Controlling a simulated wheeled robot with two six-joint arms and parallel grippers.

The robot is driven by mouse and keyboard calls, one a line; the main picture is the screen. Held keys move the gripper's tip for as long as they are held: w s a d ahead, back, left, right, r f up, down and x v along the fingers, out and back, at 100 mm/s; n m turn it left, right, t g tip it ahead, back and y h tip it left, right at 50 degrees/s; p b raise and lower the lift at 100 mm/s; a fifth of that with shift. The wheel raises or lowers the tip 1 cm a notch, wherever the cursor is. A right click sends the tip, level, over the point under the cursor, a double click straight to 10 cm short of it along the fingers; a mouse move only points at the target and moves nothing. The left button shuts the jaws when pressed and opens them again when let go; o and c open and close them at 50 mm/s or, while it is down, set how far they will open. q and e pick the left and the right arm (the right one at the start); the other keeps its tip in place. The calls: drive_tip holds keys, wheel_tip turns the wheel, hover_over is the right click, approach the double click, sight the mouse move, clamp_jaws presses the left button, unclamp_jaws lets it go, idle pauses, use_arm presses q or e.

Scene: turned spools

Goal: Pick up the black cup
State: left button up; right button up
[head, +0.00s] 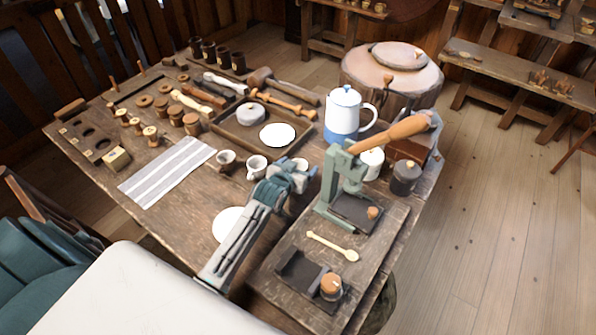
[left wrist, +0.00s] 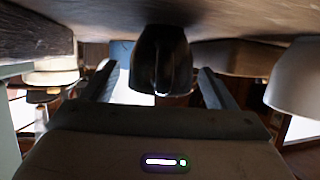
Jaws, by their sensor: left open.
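The black cup (left wrist: 162,60) shows in the left wrist view, which has the tabletop along its upper edge. It sits centrally ahead, in line with the gap between the fingers of my left gripper (left wrist: 155,88). The fingers are apart, one on each side, and I see no contact with the cup. In the head view, my left gripper (head: 288,172) is low over the table, to the left of the green press. I cannot make out the black cup there; the gripper seems to cover it. My right gripper is not in view.
A blue-and-white pot (head: 343,115) and a wooden tray (head: 228,131) are behind. A dark lidded jar (head: 405,178) is farther right. The striped cloth (head: 165,172) is clear.

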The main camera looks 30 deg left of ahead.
use_arm(q)
drive_tip(key=shift+s, duration=0.1)
drive_tip(key=c, duration=1.1)
drive_tip(key=shift+r, duration=0.15)
